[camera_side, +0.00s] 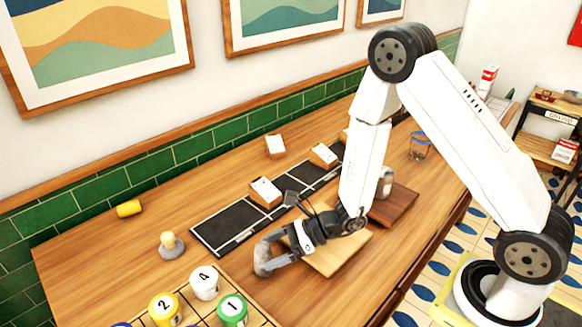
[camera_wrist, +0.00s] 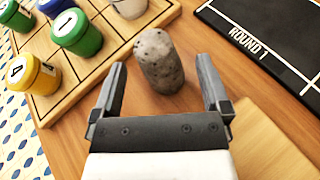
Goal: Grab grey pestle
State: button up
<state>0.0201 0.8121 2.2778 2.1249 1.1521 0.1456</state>
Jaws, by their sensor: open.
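The grey pestle (camera_wrist: 160,62) is a speckled, rounded stone cylinder on the wooden table. In the wrist view it lies between the tips of my gripper (camera_wrist: 162,72), with a gap to each finger. In the side view the pestle (camera_side: 263,262) shows at the end of my gripper (camera_side: 272,248), partly hidden by the fingers. My gripper is open and low over the table, and its jaws hold nothing.
A wooden grid tray (camera_wrist: 101,62) with numbered, lidded jars is close by. A black board (camera_side: 238,228) marked ROUND 1 lies behind, and a light wooden board (camera_side: 330,262) is under my wrist. A wooden-knobbed stamp (camera_side: 171,246) and a yellow cylinder (camera_side: 129,209) stand left.

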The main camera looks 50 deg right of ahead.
aim_at(256, 257)
jog(key=shift+x, duration=2.05)
jog(key=shift+r, duration=0.1)
grip_shut()
